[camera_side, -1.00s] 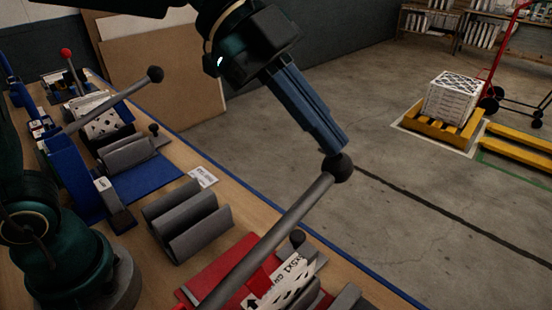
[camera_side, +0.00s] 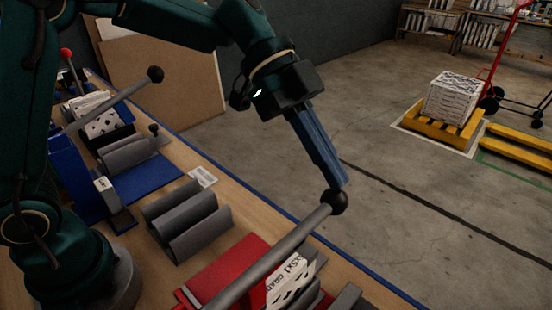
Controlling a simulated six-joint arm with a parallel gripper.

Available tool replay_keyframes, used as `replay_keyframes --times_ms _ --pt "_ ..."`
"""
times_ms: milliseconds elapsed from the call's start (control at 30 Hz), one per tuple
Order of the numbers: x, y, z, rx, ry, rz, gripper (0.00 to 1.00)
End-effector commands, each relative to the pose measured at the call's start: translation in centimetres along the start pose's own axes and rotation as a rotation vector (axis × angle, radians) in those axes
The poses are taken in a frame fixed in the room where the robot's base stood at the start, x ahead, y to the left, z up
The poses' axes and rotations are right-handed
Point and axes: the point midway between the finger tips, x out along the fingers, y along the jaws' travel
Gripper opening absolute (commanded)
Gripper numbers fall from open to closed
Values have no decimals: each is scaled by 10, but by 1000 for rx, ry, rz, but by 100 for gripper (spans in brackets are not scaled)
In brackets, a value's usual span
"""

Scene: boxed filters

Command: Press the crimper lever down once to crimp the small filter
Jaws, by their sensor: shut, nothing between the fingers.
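The near crimper has a red base (camera_side: 228,268) and a long grey lever (camera_side: 275,255) that ends in a black ball knob (camera_side: 334,202). The lever slants up from the lower left to the knob.
A second crimper with a blue base (camera_side: 150,180), its lever (camera_side: 115,100) raised, stands farther back on the wooden bench. A grey ridged holder (camera_side: 183,222) lies between the crimpers. The floor beyond the blue bench edge is clear near the gripper.

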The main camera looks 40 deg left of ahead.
Motion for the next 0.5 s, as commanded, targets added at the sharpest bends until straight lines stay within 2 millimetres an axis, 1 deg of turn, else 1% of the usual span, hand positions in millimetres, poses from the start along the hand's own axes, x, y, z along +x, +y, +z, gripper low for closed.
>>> replay_keyframes --times_ms 33,267,367,500 --pt "6 1 8 -8 -22 11 0" --pt "4 1 5 -5 -21 10 0" --pt "-4 0 -3 -3 -16 6 0" --pt "-21 0 -22 2 -7 0 0"
